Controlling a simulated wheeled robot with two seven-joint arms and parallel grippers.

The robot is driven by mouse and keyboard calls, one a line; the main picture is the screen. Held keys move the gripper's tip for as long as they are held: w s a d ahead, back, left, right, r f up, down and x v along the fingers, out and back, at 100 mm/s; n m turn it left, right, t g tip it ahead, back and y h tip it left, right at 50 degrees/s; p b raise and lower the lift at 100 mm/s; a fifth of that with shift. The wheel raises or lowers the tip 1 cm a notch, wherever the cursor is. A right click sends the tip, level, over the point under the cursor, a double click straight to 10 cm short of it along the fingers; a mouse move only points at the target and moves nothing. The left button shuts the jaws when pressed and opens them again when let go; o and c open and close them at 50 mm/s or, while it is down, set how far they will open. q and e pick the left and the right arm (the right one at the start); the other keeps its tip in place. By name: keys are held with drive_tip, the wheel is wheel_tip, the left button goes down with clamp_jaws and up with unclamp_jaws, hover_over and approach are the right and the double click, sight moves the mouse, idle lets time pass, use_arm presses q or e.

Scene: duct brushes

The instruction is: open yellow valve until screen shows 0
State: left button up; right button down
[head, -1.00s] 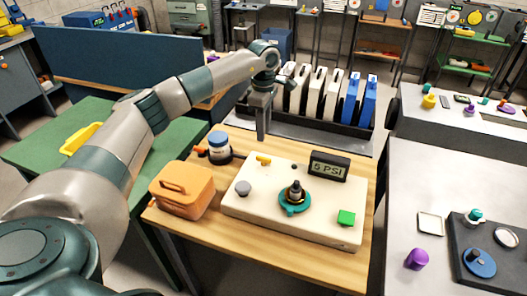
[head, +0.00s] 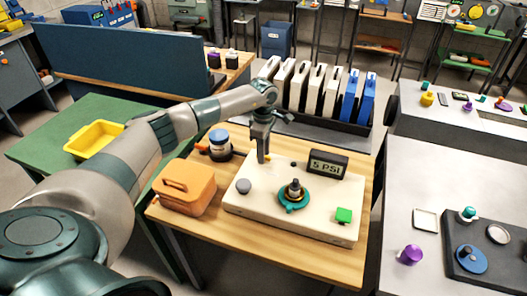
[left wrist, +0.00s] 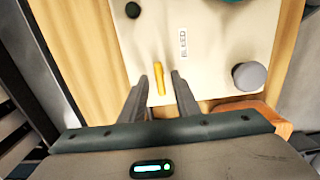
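The yellow valve (left wrist: 159,78) is a thin lever on the cream panel (head: 325,226), beside a "BLEED" label (left wrist: 183,42) in the left wrist view. In the head view most of the valve (head: 268,156) is hidden behind my gripper. The screen (head: 328,164) at the panel's back right reads "5 PSI". My left gripper (head: 262,158) points down at the valve. In the left wrist view its two fingers (left wrist: 161,80) are apart, with the lever between them and a gap on each side. My right gripper is not in view.
The panel also bears a grey knob (head: 243,186), a teal valve wheel (head: 294,197) and a green button (head: 343,215). A rack of white and blue cases (head: 318,90) stands behind.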

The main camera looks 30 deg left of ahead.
use_arm(q)
drive_tip(key=shift+c, duration=0.2)
clamp_jaws()
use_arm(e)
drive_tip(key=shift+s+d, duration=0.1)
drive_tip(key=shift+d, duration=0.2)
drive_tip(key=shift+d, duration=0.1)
